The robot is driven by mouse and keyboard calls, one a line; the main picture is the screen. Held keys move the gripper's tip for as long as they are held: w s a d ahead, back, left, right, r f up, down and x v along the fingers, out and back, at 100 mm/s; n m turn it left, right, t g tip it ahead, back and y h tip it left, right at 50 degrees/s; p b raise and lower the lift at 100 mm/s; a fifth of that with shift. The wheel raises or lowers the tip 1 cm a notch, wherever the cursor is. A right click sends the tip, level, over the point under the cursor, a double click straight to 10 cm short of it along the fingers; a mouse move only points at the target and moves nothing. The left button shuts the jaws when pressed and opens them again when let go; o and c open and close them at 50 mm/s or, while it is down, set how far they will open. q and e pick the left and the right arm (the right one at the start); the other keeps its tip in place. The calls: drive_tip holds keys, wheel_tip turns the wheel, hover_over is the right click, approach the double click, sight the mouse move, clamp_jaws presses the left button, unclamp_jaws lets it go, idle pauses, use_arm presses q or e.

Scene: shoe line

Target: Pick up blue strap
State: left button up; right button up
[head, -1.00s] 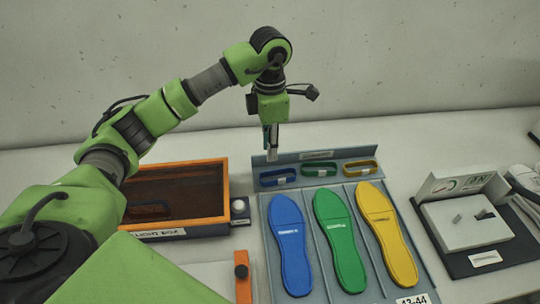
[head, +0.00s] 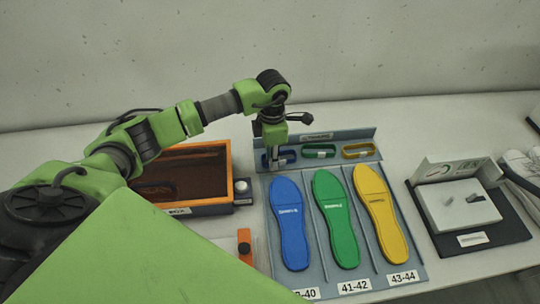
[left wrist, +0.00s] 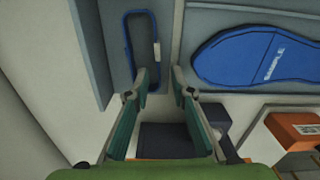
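The blue strap (left wrist: 127,40) is a thin closed loop with a small white tag, lying in the tray's upper left slot. It also shows in the head view (head: 290,155), partly hidden behind my left gripper (head: 274,158). In the left wrist view the two fingers of my left gripper (left wrist: 159,78) are apart with nothing between their tips. One fingertip overlaps the near end of the strap in that view; whether they touch I cannot tell. My right gripper is not in view.
A green strap (head: 319,148) and a yellow strap (head: 371,149) lie to the right. Blue (head: 290,225), green (head: 336,220) and yellow (head: 382,218) insoles lie below in the tray. An orange-rimmed box (head: 228,178) stands left, a white device (head: 458,205) right.

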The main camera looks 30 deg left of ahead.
use_arm(q)
drive_tip(key=shift+f, duration=0.8)
clamp_jaws()
drive_tip(key=shift+w+r, duration=0.1)
drive_tip(key=shift+r, duration=0.05)
